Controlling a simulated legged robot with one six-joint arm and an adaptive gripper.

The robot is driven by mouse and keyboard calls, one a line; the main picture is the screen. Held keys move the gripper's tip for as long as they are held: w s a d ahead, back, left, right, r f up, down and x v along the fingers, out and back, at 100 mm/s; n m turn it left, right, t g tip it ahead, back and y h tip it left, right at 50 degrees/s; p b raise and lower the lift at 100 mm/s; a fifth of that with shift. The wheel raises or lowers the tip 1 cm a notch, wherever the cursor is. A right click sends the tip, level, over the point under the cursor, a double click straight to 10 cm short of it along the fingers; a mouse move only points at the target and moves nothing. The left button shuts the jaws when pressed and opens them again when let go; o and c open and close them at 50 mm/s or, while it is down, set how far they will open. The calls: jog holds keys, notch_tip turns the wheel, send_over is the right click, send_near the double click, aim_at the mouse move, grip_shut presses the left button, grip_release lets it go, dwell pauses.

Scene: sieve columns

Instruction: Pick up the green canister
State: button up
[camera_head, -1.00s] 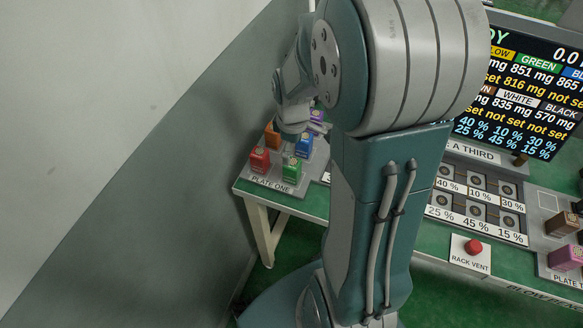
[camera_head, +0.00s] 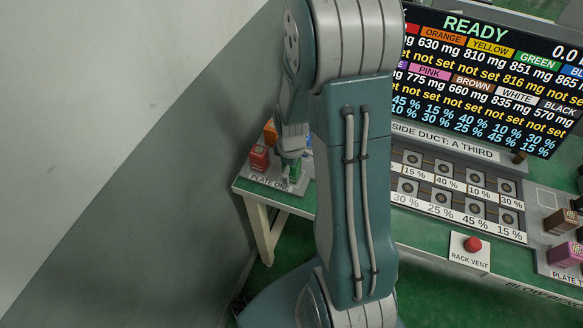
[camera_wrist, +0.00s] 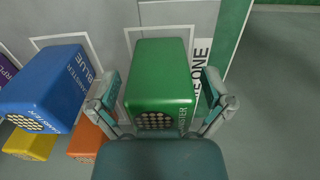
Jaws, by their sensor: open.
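The green canister (camera_wrist: 160,75) stands on plate one in the middle of the wrist view, its perforated end facing the camera. In the head view only a small part of the green canister (camera_head: 295,167) shows beside my gripper. My gripper (camera_wrist: 158,96) is open, with one finger on each side of the canister. I cannot tell whether the fingers touch it. In the head view my gripper (camera_head: 292,155) is at plate one, partly hidden by my arm.
A blue canister (camera_wrist: 48,85) is close on the left in the wrist view, with orange (camera_wrist: 86,143) and yellow (camera_wrist: 30,144) ones below. A red canister (camera_head: 259,158) is left of my gripper. A READY screen (camera_head: 475,30) and rack vent button (camera_head: 473,244) are right.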

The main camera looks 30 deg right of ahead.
jog(key=c, duration=1.3)
jog(key=shift+r, duration=0.6)
notch_tip(320, 180, up, 2)
jog(key=shift+r, duration=0.15)
jog(key=s+d+r, duration=0.1)
jog(key=s+r, duration=0.2)
jog(key=s, duration=0.1)
jog(key=s+d+r, duration=0.1)
jog(key=s+r, duration=0.2)
jog(key=s, duration=0.1)
jog(key=s+d+r, duration=0.1)
jog(key=s+r, duration=0.2)
jog(key=s, duration=0.1)
jog(key=shift+d, duration=0.2)
jog(key=shift+s+d+r, duration=0.15)
jog(key=shift+s+r, duration=0.1)
jog(key=shift+s, duration=0.6)
